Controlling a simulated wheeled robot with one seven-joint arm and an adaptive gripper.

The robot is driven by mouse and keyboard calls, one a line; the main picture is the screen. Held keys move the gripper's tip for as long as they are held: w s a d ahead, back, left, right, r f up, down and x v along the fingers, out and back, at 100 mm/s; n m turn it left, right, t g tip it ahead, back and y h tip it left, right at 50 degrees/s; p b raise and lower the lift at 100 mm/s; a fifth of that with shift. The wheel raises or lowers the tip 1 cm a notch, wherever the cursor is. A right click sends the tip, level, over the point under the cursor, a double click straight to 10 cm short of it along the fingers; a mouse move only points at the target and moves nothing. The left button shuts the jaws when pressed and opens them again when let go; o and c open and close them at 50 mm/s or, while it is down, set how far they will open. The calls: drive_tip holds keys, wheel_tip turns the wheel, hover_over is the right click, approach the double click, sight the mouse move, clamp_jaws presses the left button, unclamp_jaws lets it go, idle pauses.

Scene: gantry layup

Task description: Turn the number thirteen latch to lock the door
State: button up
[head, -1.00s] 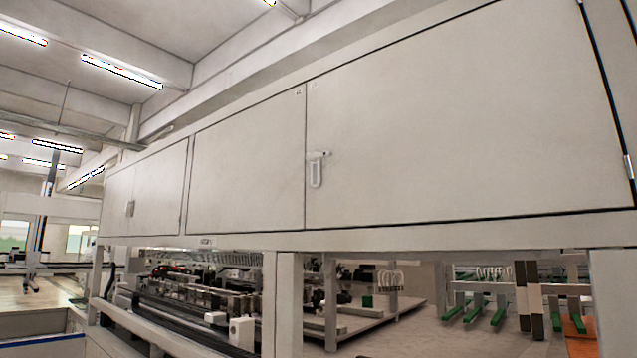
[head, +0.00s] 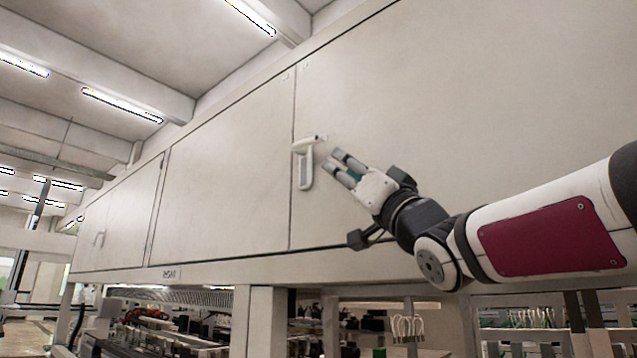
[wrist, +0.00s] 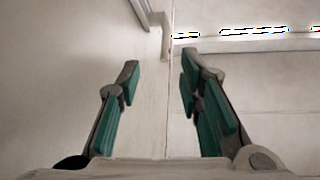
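The latch (head: 305,165) is a light-coloured handle with a plate on the cabinet front, at the seam between two doors. In the head view its handle points to the right, roughly level, above an upright plate. The right-hand door (head: 420,110) lies flush with its neighbour. My gripper (head: 341,170) is just right of the latch, apart from it, with its fingers pointing left toward it. In the wrist view the green-padded fingers (wrist: 158,85) are spread and empty, and part of the latch (wrist: 160,35) shows beyond them. I cannot read a number on the latch.
Below the cabinet are posts (head: 258,320) and machinery. The space in front of the doors looks clear.

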sight(312, 142)
drive_tip(key=shift+n+y, duration=0.3)
drive_tip(key=shift+y, duration=0.1)
drive_tip(key=p+x, duration=0.4)
drive_tip(key=x, duration=1)
drive_tip(key=shift+a+r, duration=0.15)
drive_tip(key=shift+a, duration=0.15)
clamp_jaws()
